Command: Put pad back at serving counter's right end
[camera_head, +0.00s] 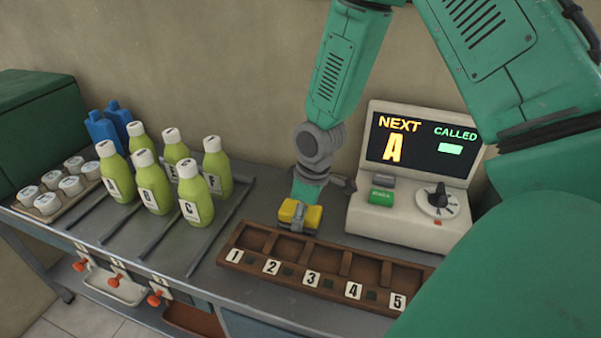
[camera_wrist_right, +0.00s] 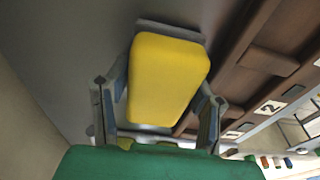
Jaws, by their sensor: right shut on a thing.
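The yellow pad (camera_head: 310,216) is in my right gripper (camera_head: 299,213), low over the grey serving counter (camera_head: 330,240) just behind the numbered wooden rack. In the right wrist view the pad (camera_wrist_right: 168,78) fills the space between the two fingers of the gripper (camera_wrist_right: 162,100), which are shut on its sides. I cannot tell whether the pad touches the counter. The counter's right end is hidden behind my own green arm in the head view. My left gripper is not in view.
The wooden rack (camera_head: 262,249) with slots 1 to 5 lies at the counter's front. The display console (camera_head: 400,220) stands behind it, right of the pad. Several green bottles (camera_head: 154,190), a tray of white cups (camera_head: 48,203) and blue bottles (camera_head: 103,130) stand left.

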